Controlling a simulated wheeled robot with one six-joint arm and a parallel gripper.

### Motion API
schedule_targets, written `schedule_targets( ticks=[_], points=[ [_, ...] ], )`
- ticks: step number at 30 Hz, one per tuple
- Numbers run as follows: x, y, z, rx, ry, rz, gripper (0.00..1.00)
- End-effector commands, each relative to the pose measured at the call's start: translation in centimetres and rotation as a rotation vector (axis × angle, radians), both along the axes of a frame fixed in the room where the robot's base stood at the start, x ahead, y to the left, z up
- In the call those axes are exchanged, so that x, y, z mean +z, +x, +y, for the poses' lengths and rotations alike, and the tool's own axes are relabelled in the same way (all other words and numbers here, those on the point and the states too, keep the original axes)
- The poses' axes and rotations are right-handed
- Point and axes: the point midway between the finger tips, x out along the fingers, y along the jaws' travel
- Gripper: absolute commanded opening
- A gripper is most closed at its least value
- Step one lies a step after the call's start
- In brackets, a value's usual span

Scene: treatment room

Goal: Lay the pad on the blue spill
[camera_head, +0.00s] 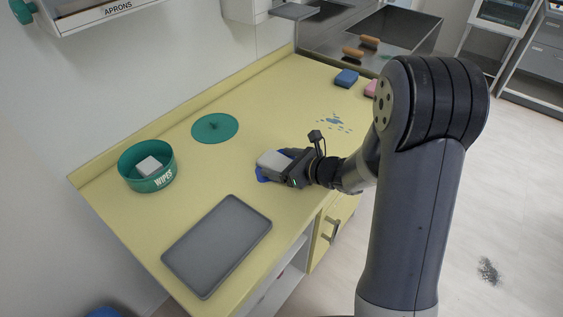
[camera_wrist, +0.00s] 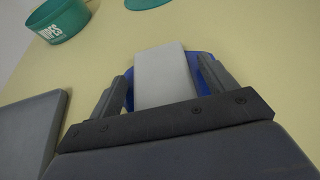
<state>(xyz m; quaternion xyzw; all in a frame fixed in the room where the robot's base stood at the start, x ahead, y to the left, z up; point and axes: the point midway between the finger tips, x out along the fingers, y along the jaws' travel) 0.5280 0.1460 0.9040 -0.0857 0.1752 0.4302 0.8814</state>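A pale grey-white pad (camera_head: 273,160) lies over a glossy blue patch (camera_head: 262,175) near the counter's front edge. In the wrist view the pad (camera_wrist: 162,80) covers the middle of the blue patch (camera_wrist: 205,72), and blue shows past both of its sides. My gripper (camera_wrist: 165,88) has a finger on each side of the pad, with a gap visible between each finger and the pad. It looks open around it, low over the counter. The pad's near end is hidden by the gripper body. Separate blue-grey splashes (camera_head: 335,122) lie farther back on the counter.
A green WIPES tub (camera_head: 147,183) holds a white pad (camera_head: 149,166); its green lid (camera_head: 214,128) lies nearby. A grey tray (camera_head: 218,245) sits at front left. Blue (camera_head: 346,78) and pink (camera_head: 371,88) blocks stand near the sink. A dark smudge (camera_head: 488,270) marks the floor.

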Motion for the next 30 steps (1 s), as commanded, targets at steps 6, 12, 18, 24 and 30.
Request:
schedule_targets(
  ticks=[6,12,18,24,30],
  points=[
    [0.0,0.0,0.0,0.000,0.000,0.000,0.81],
    [0.6,-0.2,-0.4,-0.003,-0.001,-0.001,0.81],
    [2.1,-2.5,-3.5,-0.006,-0.001,-0.003,0.81],
    [3.7,-4.8,-6.4,-0.006,0.001,-0.002,0.81],
    [4.6,-6.3,-8.1,-0.003,0.000,0.000,0.81]
  ],
)
